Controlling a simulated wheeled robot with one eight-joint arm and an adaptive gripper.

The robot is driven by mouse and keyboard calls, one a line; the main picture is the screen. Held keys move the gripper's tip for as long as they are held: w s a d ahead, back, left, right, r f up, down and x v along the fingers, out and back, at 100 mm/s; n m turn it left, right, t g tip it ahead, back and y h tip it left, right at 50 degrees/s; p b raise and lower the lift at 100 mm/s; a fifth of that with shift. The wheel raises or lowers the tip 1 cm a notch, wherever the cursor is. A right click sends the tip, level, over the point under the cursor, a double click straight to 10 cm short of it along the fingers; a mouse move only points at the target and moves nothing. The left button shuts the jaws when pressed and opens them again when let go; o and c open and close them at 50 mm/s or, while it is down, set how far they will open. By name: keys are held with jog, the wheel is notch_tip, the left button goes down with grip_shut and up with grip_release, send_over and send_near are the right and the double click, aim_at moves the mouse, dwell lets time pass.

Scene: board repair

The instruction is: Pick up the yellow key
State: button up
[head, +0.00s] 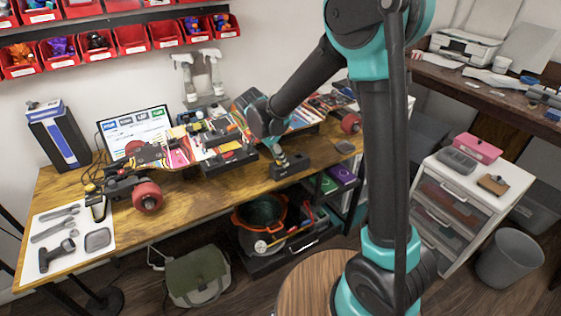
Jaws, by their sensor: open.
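My gripper (281,160) reaches down over a small dark block (290,166) at the front edge of the wooden workbench (190,213). Its jaws are small in this view, and I cannot tell whether they touch the block. A dark tray (229,161) to the left of the gripper holds small red and yellow pieces. A yellow spot (228,155) shows in that tray, too small to identify as the yellow key. No clear key shape shows elsewhere.
A skateboard with red wheels (148,197) lies along the bench, behind the gripper. A lit screen (138,137) stands behind it. A white mat with tools (68,241) lies at the left. The front left-centre bench top is mostly clear.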

grip_shut()
jog(key=shift+r, duration=0.1)
notch_tip(320, 180, up, 20)
dwell(0.7)
